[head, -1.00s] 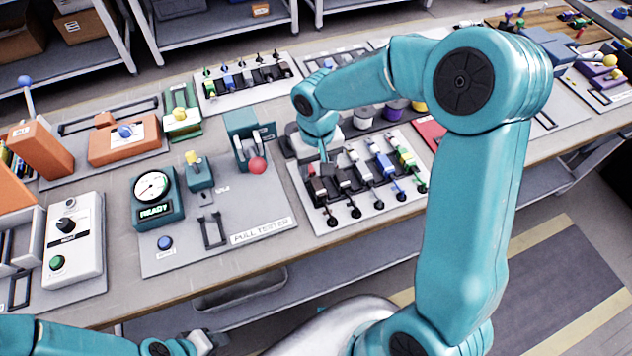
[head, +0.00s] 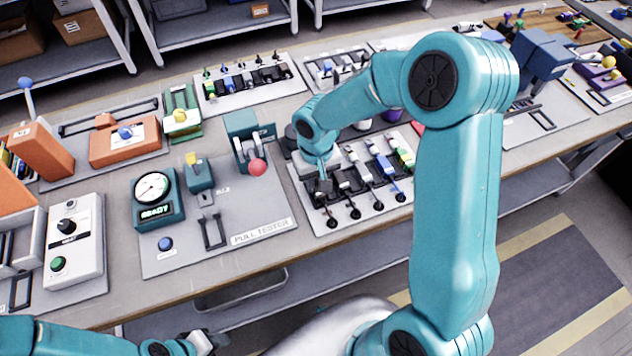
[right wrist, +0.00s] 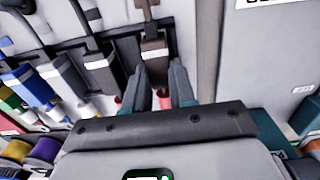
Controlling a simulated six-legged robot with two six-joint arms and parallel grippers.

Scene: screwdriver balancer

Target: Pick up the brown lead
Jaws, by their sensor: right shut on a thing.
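The brown lead (right wrist: 155,48) is in the right wrist view, a dark brown block with a pale band, running down between my right gripper's fingers. My right gripper (right wrist: 158,78) is shut on it. In the head view my right gripper (head: 322,187) is at the left end of the white lead board (head: 318,228) and hides most of the brown lead. I cannot tell whether the lead is clear of the board. Black, white, blue and green leads lie beside it, the blue one (head: 384,166) further right. My left gripper (head: 205,343) is low at the bottom edge, its jaws unclear.
The pull tester (head: 215,225), with a READY dial and a red ball lever (head: 257,167), stands just left of the board. A second board with leads (head: 243,85) lies behind. Spools (head: 392,110) stand behind the lead board, close to my right forearm.

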